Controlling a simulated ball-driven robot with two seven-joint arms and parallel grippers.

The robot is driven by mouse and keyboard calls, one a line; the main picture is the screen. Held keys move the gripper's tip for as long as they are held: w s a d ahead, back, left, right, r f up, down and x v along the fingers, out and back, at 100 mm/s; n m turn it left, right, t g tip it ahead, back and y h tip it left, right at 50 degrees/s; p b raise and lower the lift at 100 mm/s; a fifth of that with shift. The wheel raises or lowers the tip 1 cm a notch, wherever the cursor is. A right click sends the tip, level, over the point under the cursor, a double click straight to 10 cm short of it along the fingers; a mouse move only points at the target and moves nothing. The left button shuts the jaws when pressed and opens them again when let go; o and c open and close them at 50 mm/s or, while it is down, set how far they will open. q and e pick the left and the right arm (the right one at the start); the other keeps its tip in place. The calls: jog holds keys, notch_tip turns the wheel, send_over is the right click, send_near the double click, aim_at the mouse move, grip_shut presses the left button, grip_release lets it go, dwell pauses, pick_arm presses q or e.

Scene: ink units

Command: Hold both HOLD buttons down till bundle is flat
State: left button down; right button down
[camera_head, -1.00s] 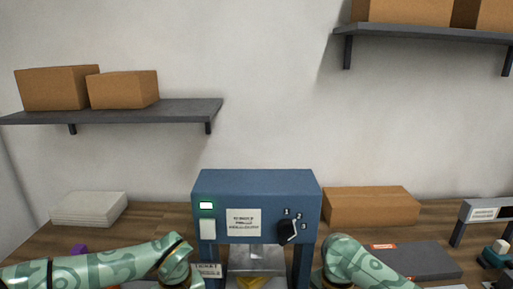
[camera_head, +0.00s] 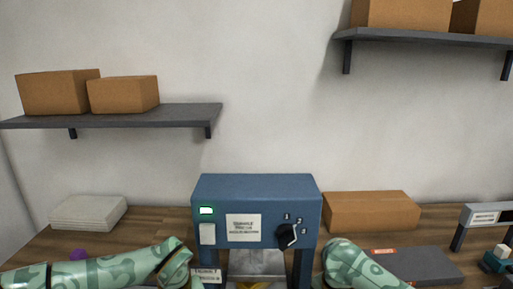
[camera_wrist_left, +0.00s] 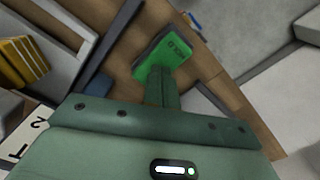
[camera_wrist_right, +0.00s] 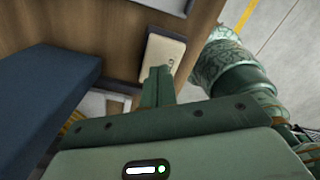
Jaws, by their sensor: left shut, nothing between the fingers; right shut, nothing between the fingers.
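A green button with HOLD lettering (camera_wrist_left: 165,52) shows in the left wrist view. My left gripper (camera_wrist_left: 161,88) is shut and empty, its tips at the near edge of this button. A cream button (camera_wrist_right: 163,57) shows in the right wrist view. My right gripper (camera_wrist_right: 160,82) is shut and empty, its tips at the lower end of that button. I cannot tell how far either button is pressed. The blue press (camera_head: 255,190) stands mid-view with a lit green lamp (camera_head: 206,211). The yellow bundle (camera_head: 250,286) is mostly cut off below; yellow layers (camera_wrist_left: 22,62) show in the left wrist view.
The press carries a numbered black dial (camera_head: 286,236). A cardboard box (camera_head: 370,210) and a dark grey flat panel (camera_head: 415,265) lie to its right. A white stack (camera_head: 88,212) lies at left. Two wall shelves hold boxes above.

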pick_arm(q)
jog(key=shift+f, duration=0.35)
dwell(0.3)
jog(key=shift+f, duration=0.7)
pick_arm(e)
jog(key=shift+f, duration=1.1)
dwell(1.0)
